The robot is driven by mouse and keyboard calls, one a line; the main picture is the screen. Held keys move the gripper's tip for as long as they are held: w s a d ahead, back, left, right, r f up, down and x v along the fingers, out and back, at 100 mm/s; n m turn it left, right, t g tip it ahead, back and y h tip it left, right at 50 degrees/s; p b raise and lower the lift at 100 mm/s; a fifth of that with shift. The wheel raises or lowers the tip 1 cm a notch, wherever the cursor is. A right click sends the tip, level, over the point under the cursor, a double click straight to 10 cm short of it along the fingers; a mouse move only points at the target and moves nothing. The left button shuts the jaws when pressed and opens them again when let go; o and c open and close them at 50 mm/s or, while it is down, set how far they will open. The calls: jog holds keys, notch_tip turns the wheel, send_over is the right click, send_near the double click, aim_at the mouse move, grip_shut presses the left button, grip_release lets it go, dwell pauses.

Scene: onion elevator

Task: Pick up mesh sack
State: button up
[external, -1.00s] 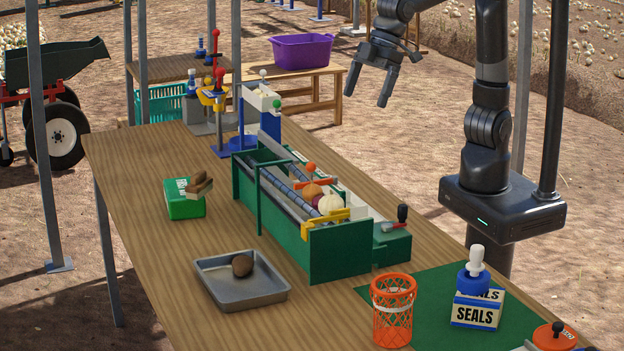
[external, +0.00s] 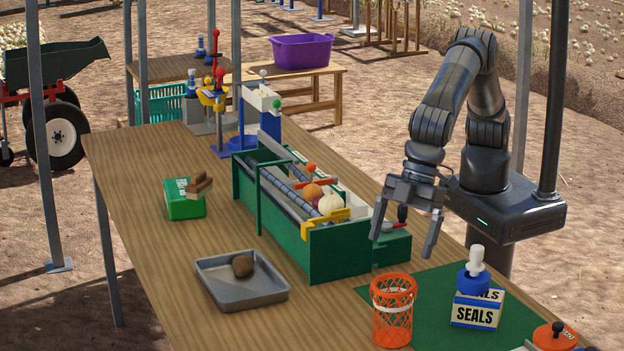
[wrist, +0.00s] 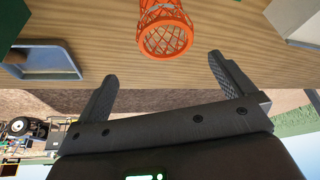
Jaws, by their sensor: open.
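The mesh sack (external: 393,312) is an orange net, shaped like an open-topped bucket with a pale band round its middle. It stands upright on the table, at the left edge of a green mat. In the wrist view the sack (wrist: 165,36) is at the top centre, partly cut off, just beyond my fingertips. My gripper (external: 405,246) is open and empty, fingers pointing down, above and behind the sack in the external view. Both spread fingers of the gripper (wrist: 162,68) show in the wrist view, with nothing between them.
The green sorter (external: 340,252) with onions stands left of my gripper. A SEALS box (external: 476,315) with a blue-and-white stamp is right of the sack. A metal tray (external: 215,283) holds a brown lump. Bare table (external: 320,315) lies between tray and sack.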

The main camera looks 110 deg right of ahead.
aim_at(392, 294)
jog(key=shift+s+a+x, duration=0.15)
jog(key=shift+x, duration=1.75)
jog(key=shift+s+a+x, duration=0.15)
jog(key=shift+x, duration=1.8)
jog(key=shift+s+a+x, duration=0.1)
jog(key=shift+s+x, duration=0.05)
jog(key=shift+x, duration=1.75)
jog(key=shift+f, duration=0.1)
jog(key=shift+c, duration=0.2)
jog(key=c, duration=1)
